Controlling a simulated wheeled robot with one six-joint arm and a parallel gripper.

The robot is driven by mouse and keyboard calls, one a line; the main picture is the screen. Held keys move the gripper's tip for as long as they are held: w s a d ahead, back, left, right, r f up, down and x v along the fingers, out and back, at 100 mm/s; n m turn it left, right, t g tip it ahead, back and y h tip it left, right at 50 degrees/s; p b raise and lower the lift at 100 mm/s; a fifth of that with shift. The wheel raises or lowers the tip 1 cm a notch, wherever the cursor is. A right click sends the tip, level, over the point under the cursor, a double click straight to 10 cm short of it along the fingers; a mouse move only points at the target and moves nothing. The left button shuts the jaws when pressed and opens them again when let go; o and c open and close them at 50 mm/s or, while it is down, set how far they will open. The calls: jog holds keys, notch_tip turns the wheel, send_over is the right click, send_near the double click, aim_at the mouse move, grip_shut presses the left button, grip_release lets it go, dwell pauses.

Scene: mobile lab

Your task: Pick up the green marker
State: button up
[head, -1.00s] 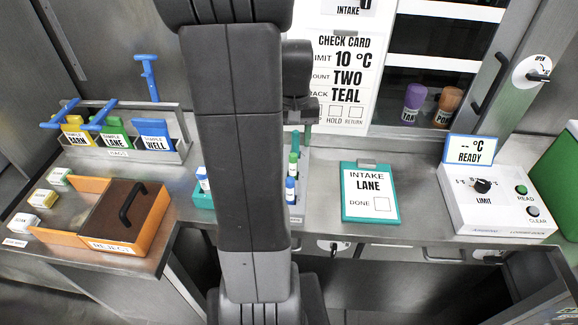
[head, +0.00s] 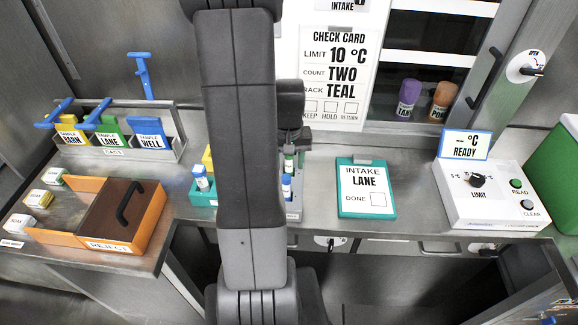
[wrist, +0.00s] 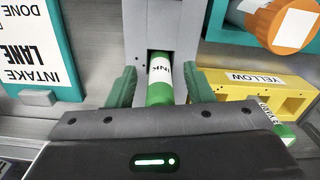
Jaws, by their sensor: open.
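The green marker (wrist: 160,80) has a white label reading INK and stands in a grey holder (wrist: 185,20). It lies between the two green fingers of my gripper (wrist: 160,88) in the wrist view, with a gap on each side. The gripper is open. In the head view the green marker (head: 289,163) shows just right of my arm, below the wrist, with a blue marker (head: 287,187) in front of it. My arm hides part of the holder and the gripper there.
A yellow block (wrist: 225,88) labelled YELLOW and a teal rack (wrist: 225,37) with an orange-capped tube (wrist: 290,25) are beside the gripper. A teal intake clipboard (head: 344,208) lies right of the holder. An orange reject box (head: 148,240) stands left. The LIMIT device (head: 500,205) stands far right.

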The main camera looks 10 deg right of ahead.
grip_shut()
notch_tip(320, 180, up, 10)
jog(key=shift+r, duration=0.1)
dwell(0.5)
